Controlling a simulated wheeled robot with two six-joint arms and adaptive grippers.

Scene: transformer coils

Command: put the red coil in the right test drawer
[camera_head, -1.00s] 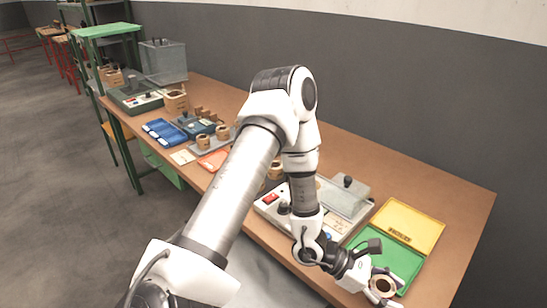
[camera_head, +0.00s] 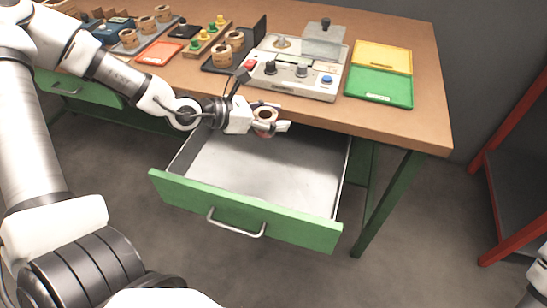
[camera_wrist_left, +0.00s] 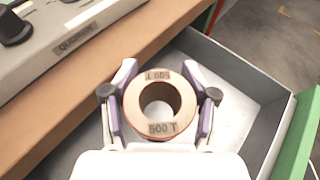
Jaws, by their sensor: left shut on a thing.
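My left gripper (camera_head: 268,118) is shut on the red coil (camera_head: 265,114), a short hollow cylinder with a reddish-brown rim. In the left wrist view the coil (camera_wrist_left: 158,128) sits between the two fingers (camera_wrist_left: 160,105), its round opening facing the camera, with "500 T" labels. The gripper holds it above the back part of the open right drawer (camera_head: 240,212), near the table's front edge. The drawer has a green front and a grey metal inside; its visible floor is empty. In the left wrist view the drawer wall (camera_wrist_left: 235,62) shows beyond the coil.
The wooden table edge (camera_head: 340,122) runs just behind the drawer. On top stand a grey test device (camera_head: 300,78), a yellow tray (camera_head: 383,57), a green tray (camera_head: 378,88) and several other coils at left. A red frame (camera_head: 510,130) stands at far right.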

